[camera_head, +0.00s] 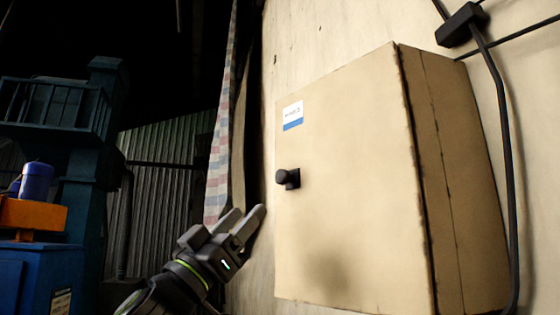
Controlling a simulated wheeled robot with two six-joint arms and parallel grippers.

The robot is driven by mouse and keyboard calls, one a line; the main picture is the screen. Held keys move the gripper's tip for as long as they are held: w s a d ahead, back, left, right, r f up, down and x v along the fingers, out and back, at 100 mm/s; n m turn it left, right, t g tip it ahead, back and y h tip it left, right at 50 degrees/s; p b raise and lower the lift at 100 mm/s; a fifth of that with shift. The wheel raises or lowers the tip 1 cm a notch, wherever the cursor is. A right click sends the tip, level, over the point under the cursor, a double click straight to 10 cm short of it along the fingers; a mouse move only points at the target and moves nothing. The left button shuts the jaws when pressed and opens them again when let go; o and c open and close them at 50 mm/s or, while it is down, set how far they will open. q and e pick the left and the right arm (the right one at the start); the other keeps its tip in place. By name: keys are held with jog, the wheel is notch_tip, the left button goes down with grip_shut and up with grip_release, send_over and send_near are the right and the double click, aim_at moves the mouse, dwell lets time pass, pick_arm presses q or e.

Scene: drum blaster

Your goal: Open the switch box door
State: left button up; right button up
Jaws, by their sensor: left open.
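The switch box (455,190) is a tan box fixed to the wall. Its door (345,215) looks shut, with a blue and white label (293,115) near its upper left. A black knob (287,178) sits at the left edge of the door. My left gripper (246,222) is open and empty, below and to the left of the knob, apart from it. Its fingers point up and to the right. A dark shadow lies low on the door. My right gripper is not in view.
Black cables (500,130) and a small black junction piece (461,25) are on the wall at the upper right. A checked cloth strip (221,150) hangs left of the box. Blue machinery (85,170) with an orange part (32,215) stands at the left.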

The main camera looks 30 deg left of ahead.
aim_at(280, 177)
pick_arm(q)
jog(key=p+x, duration=1)
jog(key=x, duration=0.1)
jog(key=shift+w+r+p, duration=0.15)
jog(key=shift+r+p, duration=0.15)
jog(key=shift+p, duration=0.1)
jog(key=shift+w+d+r+p, duration=0.1)
jog(key=shift+w+r+p, duration=0.2)
jog(key=shift+w+p, duration=0.15)
jog(key=shift+c, duration=0.3)
grip_shut()
